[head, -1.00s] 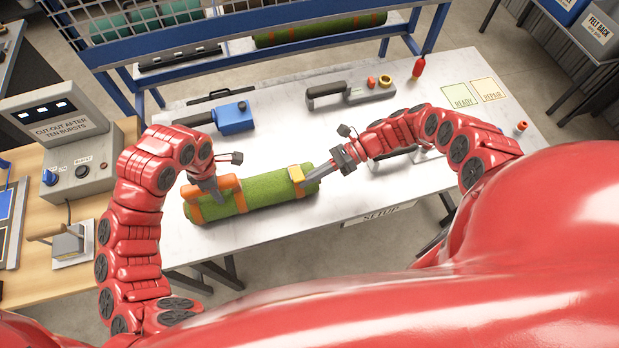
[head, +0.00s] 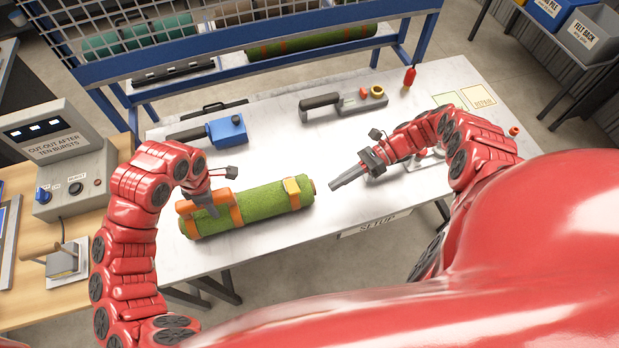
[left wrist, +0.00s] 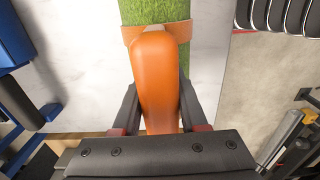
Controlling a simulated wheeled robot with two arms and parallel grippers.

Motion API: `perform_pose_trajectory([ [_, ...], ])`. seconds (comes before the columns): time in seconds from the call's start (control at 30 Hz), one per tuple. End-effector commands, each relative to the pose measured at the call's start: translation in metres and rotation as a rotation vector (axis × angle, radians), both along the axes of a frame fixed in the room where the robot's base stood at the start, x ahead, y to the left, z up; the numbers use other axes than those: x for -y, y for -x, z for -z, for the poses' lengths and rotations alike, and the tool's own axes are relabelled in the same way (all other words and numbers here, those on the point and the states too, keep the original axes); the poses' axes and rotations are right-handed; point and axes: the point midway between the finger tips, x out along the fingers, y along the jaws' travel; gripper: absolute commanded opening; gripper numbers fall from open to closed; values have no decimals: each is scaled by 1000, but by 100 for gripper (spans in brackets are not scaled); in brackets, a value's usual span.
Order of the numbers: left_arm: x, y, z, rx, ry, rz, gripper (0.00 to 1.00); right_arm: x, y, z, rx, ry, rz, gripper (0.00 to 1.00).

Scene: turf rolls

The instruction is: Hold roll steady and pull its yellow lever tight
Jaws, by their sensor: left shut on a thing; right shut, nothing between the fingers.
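The green turf roll (head: 255,207) lies on the white table with orange straps around it. An orange handle (head: 197,201) is at its left end; it also shows large in the left wrist view (left wrist: 156,75). My left gripper (head: 208,205) is shut on this handle, with one finger on each side of it. The yellow lever (head: 292,188) sits on the strap near the roll's right end and looks flat against the roll. My right gripper (head: 334,187) is shut and empty, a little to the right of the roll and apart from it.
A blue tool (head: 228,130) and a grey-handled tool (head: 335,103) lie behind the roll. A control box (head: 70,165) stands at the left. The table (head: 270,262) in front of the roll is clear.

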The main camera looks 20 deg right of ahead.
Motion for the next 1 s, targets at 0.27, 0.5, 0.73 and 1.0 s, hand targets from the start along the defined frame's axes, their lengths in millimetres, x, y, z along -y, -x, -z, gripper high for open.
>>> perform_pose_trajectory([
  [0.27, -1, 2, 3, -7, -1, -1, 0, 0, -27, -26, 610, -51, -292, 0],
  [0.5, -1, 2, 3, -7, -1, -1, 0, -5, -54, -61, 1300, -187, -671, 0],
  [0.73, -1, 2, 3, -7, -1, -1, 0, -16, -74, -95, 1916, -410, -1037, 0],
  [1.0, -1, 2, 3, -7, -1, -1, 0, -27, -87, -123, 2389, -678, -1331, 0],
])
